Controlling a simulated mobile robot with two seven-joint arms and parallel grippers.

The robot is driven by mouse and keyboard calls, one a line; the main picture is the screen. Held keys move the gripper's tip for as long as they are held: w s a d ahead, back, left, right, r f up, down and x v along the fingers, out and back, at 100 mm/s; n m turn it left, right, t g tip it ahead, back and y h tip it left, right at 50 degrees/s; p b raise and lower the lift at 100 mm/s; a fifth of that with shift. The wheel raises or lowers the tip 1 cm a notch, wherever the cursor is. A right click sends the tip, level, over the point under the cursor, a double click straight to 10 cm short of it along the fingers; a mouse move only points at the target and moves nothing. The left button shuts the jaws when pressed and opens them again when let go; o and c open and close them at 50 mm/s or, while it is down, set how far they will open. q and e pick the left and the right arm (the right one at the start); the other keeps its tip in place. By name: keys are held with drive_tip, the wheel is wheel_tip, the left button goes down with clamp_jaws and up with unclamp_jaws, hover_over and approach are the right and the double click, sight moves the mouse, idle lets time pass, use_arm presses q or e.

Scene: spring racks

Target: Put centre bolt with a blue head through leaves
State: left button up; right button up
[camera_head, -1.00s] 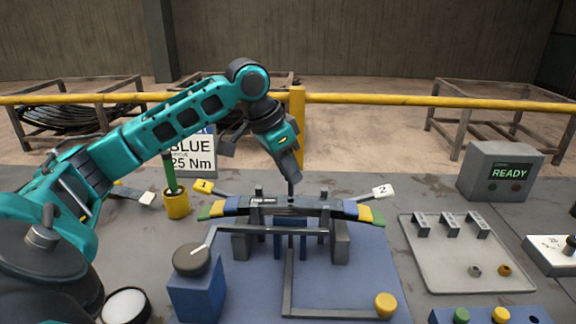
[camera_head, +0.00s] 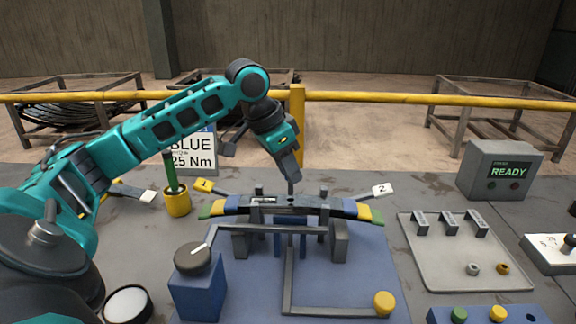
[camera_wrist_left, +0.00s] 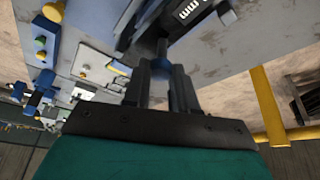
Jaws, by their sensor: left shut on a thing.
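The leaves (camera_head: 240,205) lie as a stacked, gently arched pack across the fixture, with green, yellow and blue marks at the ends. My left gripper (camera_head: 291,179) points down over the middle of the pack and is shut on the centre bolt (camera_head: 291,189). The bolt's dark shank shows below the fingers, upright, with its lower end at the top of the leaves. How far it sits in the hole I cannot tell. In the left wrist view the bolt's blue head (camera_wrist_left: 163,64) shows between the fingertips. My right gripper is not in view.
The fixture has a blue base (camera_head: 345,265), a grey bar frame and a dial box (camera_head: 197,290) at the left. A green-handled tool stands in a yellow cup (camera_head: 177,202). A grey tray (camera_head: 445,262) with small parts and a READY box (camera_head: 498,170) stand at the right.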

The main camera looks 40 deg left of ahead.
use_arm(q)
drive_tip(key=shift+f, duration=1.1)
idle(0.5)
drive_tip(key=o, duration=1.4)
drive_tip(key=shift+o, duration=0.2)
drive_tip(key=shift+r, duration=3.5)
